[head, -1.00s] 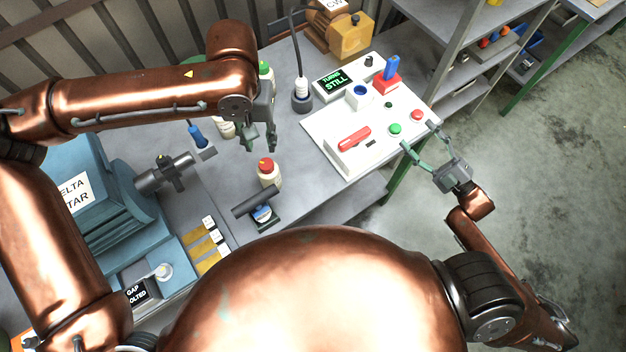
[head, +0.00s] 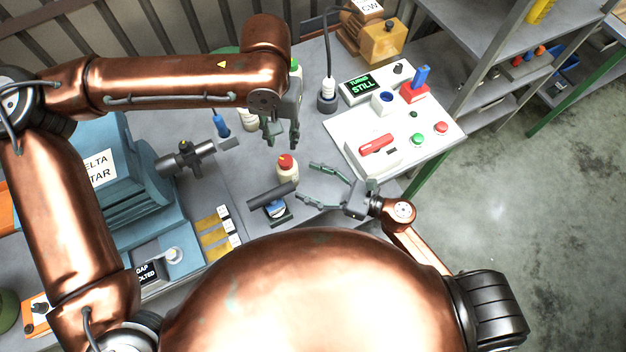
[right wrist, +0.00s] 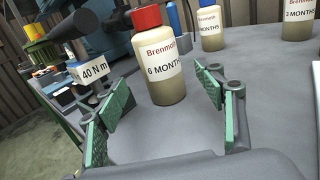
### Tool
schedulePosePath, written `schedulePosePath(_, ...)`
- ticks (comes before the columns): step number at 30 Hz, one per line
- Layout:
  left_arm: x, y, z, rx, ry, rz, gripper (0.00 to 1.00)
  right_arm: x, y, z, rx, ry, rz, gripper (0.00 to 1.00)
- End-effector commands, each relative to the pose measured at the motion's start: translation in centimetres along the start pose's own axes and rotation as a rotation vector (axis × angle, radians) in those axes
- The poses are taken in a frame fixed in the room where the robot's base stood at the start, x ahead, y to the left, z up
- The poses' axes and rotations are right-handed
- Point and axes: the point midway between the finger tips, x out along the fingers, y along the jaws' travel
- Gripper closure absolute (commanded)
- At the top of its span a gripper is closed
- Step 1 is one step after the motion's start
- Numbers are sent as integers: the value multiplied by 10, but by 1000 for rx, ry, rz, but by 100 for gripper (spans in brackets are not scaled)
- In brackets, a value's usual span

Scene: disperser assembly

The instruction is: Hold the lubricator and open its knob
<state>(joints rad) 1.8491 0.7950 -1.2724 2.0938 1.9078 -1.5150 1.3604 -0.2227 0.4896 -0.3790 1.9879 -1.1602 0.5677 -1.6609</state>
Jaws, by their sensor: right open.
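The lubricator is a cream bottle with a red cap (head: 287,168), upright on the grey bench. In the right wrist view the bottle (right wrist: 164,72) reads "6 MONTHS" and its red knob (right wrist: 146,17) is on top. My right gripper (head: 312,182) is open and empty, to the right of the bottle, its fingers pointing toward it. In the right wrist view the bottle stands ahead between the spread fingers (right wrist: 160,98), without clear contact. My left gripper (head: 282,140) is open and empty, above and behind the bottle.
A dark cylindrical tool on a stand (head: 272,196), labelled "40 N m" (right wrist: 95,71), is close beside the bottle. Other bottles (right wrist: 210,30) stand behind. A white control panel (head: 350,140) lies to the right, a blue motor (head: 130,190) to the left.

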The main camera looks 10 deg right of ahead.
Motion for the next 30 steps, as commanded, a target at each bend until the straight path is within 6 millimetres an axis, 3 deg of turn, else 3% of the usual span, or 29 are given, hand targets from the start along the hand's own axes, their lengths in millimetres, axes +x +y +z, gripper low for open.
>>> schedulePosePath(15, 0, 0, 0, 0, 0, 0, 71, 67, 0, 0, -2, 0, 0, 37)
schedulePosePath(27, 0, 0, 0, 0, 0, 0, 71, 74, 0, 0, 0, 0, 0, 37)
schedulePosePath(30, 0, 0, 0, 0, 0, 0, 71, 74, 0, 0, 0, 0, 0, 44)
